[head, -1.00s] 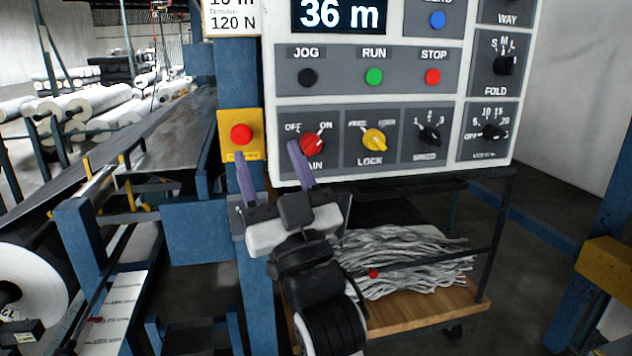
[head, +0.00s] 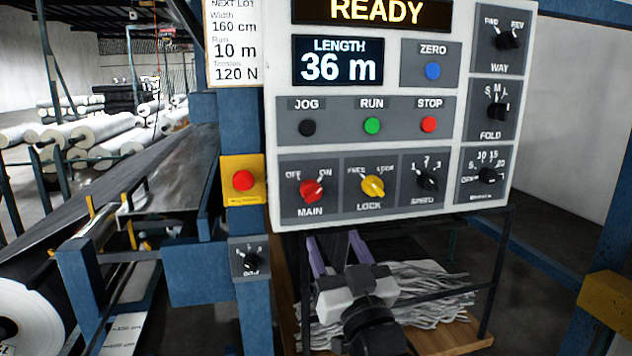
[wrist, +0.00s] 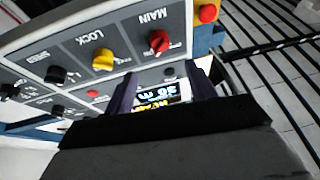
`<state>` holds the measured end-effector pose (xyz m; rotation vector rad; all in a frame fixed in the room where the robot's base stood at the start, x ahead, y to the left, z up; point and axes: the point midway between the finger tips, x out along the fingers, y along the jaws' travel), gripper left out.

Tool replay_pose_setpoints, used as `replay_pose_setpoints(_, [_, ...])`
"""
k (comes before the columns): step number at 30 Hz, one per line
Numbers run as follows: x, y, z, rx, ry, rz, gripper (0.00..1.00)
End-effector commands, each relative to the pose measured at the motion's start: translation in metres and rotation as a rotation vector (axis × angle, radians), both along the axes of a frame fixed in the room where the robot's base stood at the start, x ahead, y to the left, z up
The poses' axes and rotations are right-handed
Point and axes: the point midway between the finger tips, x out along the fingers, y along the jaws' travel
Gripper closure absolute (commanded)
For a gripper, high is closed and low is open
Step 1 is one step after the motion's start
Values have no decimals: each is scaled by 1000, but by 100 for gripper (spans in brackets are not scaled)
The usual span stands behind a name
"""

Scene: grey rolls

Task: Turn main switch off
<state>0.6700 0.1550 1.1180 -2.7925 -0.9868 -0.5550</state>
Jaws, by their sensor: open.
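The MAIN switch (head: 311,190) is a red knob at the lower left of the white control panel (head: 392,209), between the OFF and ON labels. Its pointer appears to lean right, toward ON. My gripper (head: 337,243) is open and empty, its two purple fingers apart below the panel's lower edge. It is below and slightly right of the MAIN knob, not touching it. In the wrist view the MAIN knob (wrist: 159,41) shows above the open fingers (wrist: 170,72), with its label beside it.
The yellow LOCK knob (head: 373,186) and black SPEED knob (head: 428,180) sit right of MAIN. A red button on a yellow box (head: 243,181) is on the blue post to the left. A cart with grey strands (head: 435,290) stands under the panel.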

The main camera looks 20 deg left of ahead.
Motion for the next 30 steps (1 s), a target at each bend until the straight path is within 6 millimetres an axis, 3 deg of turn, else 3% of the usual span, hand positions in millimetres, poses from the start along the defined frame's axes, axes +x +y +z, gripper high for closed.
replay_pose_setpoints(3, [3,3,7,2,6,-2,44])
replay_pose_setpoints(18, [72,59,41,2,0,-1,44])
replay_pose_setpoints(30, [82,67,43,2,0,-4,44])
